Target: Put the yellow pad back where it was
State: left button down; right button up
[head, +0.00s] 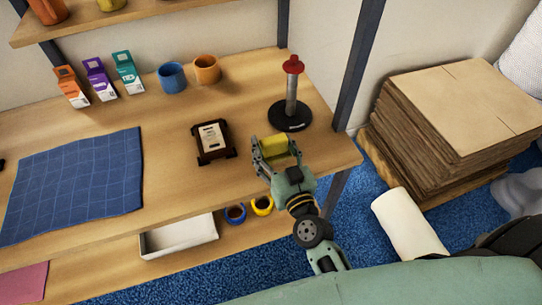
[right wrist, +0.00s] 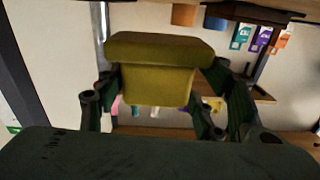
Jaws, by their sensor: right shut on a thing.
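The yellow pad (head: 274,146) is between the fingers of my right gripper (head: 277,153). In the head view they are over the right end of the wooden bench top (head: 170,190), in front of the post with the black base. In the right wrist view the yellow pad (right wrist: 155,82) fills the space between the two fingers, a wider slab over a narrower block. It looks held clear of the bench, though the exact height is hard to tell. My left gripper is not in view.
A metal post with a red top (head: 292,95) stands behind the pad. A dark framed device (head: 212,142) sits left of it. A blue mat (head: 75,185), two mugs (head: 172,77) and small cartons (head: 126,72) lie further left. Stacked cardboard (head: 450,125) stands right of the bench.

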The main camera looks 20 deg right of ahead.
aim_at(271, 157)
jog(key=shift+w+a+f, duration=0.15)
jog(key=shift+a+f, duration=0.05)
jog(key=shift+a, duration=0.05)
notch_tip(271, 157, down, 3)
jog(key=shift+f+b, duration=0.2)
jog(key=shift+b, duration=0.4)
jog(key=shift+f, duration=0.3)
jog(key=o, duration=1)
jog(key=shift+o, duration=0.2)
jog(key=s+b, duration=0.2)
jog(key=s, duration=1)
jog(key=shift+d, duration=0.25)
